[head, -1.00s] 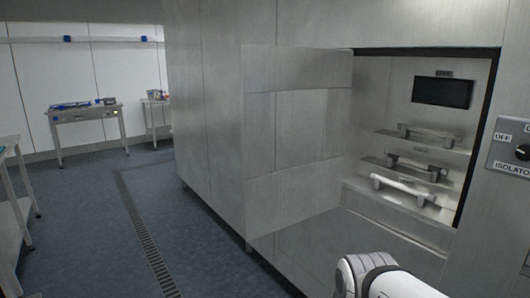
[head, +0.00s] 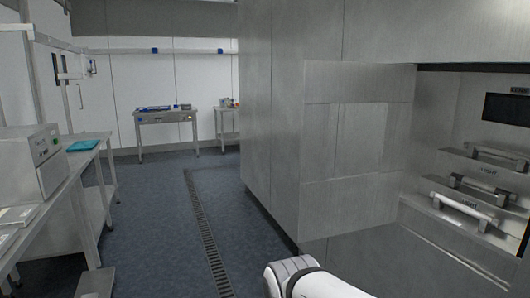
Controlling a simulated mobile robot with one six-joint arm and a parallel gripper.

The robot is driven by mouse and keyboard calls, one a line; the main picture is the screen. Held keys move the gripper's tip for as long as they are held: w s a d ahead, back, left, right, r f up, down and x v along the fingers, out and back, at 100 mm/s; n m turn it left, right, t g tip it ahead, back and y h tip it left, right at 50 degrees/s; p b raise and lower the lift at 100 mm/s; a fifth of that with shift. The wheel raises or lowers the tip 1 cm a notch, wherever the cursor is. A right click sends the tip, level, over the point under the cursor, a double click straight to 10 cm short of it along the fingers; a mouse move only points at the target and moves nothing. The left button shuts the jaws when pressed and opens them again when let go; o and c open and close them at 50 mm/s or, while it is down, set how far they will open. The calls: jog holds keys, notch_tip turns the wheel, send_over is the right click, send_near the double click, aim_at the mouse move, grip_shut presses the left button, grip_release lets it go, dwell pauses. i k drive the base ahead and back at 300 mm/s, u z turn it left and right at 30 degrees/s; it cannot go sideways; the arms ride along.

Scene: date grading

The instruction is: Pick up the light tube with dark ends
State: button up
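A light tube (head: 464,205) lies on the lowest step of a recess in the steel wall at the right of the head view. Its two ends look darker grey, though at this size I cannot tell whether they are ends or supports. Two more bars sit above it: a middle bar (head: 481,184) with darker parts and an upper bar (head: 499,157). A white link of my arm shows at the bottom edge, below and left of the recess. My gripper is outside the view.
Steel cabinets (head: 290,120) stand left of the recess. A floor drain (head: 207,235) runs through open blue floor. A bench (head: 75,165) with a grey box machine (head: 28,165) and a teal item (head: 83,145) stands at left. A table (head: 165,118) stands at the back.

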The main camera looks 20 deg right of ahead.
aim_at(513, 197)
jog(key=u, duration=0.65)
jog(key=i, duration=2.55)
jog(key=z, duration=3.3)
jog(key=i, duration=0.5)
jog(key=z, duration=0.2)
